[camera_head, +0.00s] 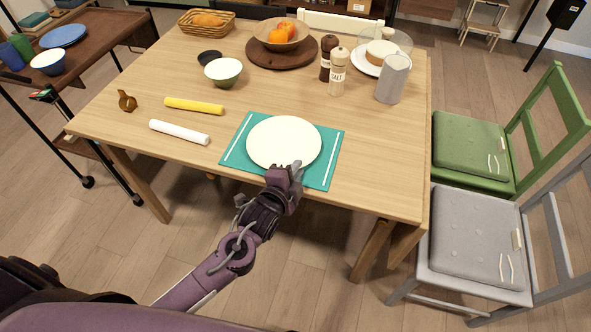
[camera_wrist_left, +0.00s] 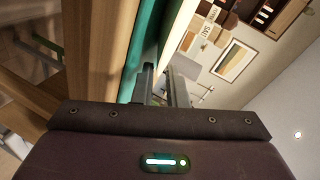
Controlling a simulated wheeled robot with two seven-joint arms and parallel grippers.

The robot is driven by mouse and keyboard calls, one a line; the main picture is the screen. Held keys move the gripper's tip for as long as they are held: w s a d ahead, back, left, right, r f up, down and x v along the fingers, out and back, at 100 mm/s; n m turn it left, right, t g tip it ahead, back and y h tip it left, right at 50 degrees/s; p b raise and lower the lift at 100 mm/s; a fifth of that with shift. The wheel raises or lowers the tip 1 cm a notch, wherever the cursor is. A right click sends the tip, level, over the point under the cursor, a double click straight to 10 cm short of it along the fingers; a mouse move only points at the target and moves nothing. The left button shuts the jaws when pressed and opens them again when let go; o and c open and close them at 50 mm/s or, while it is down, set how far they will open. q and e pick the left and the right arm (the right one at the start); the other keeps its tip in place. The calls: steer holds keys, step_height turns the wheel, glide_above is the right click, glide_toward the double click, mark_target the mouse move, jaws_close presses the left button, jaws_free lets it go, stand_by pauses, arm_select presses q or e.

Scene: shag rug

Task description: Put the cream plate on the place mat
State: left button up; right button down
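The cream plate (camera_head: 284,142) is over the teal place mat (camera_head: 237,152), with mat showing around it; I cannot tell whether it touches the mat. My left gripper (camera_head: 293,168) is at the plate's near rim. In the left wrist view the fingers (camera_wrist_left: 161,84) are close together with the pale plate rim (camera_wrist_left: 181,28) running between them, and they look shut on it. The teal mat (camera_wrist_left: 147,35) shows beside the plate there. My right gripper is not in view.
A white rod (camera_head: 179,132) and a yellow rod (camera_head: 194,106) lie left of the mat. A green bowl (camera_head: 223,72), salt shaker (camera_head: 338,72) and grey cylinder (camera_head: 393,79) stand behind. Green and grey chairs (camera_head: 470,240) are at the right. The table right of the mat is clear.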

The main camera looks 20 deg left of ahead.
arm_select(q)
steer(key=shift+s+r, duration=0.1)
steer(key=shift+r, duration=0.05)
steer(key=v, duration=1.1)
steer(key=shift+s, duration=0.4)
steer(key=shift+r, duration=0.1)
steer(key=s+a+f+n+g+y, duration=0.1)
steer(key=s+a+f+n+g, duration=0.15)
steer(key=f, duration=0.75)
steer(key=s+a+f+n+g+y, duration=0.1)
steer(key=s+a+f+n+g, duration=0.15)
steer(key=f, duration=0.85)
steer(key=s+a+f+n+g+y, duration=0.1)
steer(key=s+a+f, duration=0.15)
steer(key=f, duration=0.75)
steer(key=s+f+n+g, duration=0.3)
steer(key=s+f, duration=0.6)
steer(key=s, duration=0.3)
steer(key=s+f+n+g, duration=0.4)
steer(key=s+f, duration=0.5)
steer(key=s, duration=0.3)
steer(key=shift+a+n+g+h, duration=0.3)
steer(key=shift+n, duration=0.2)
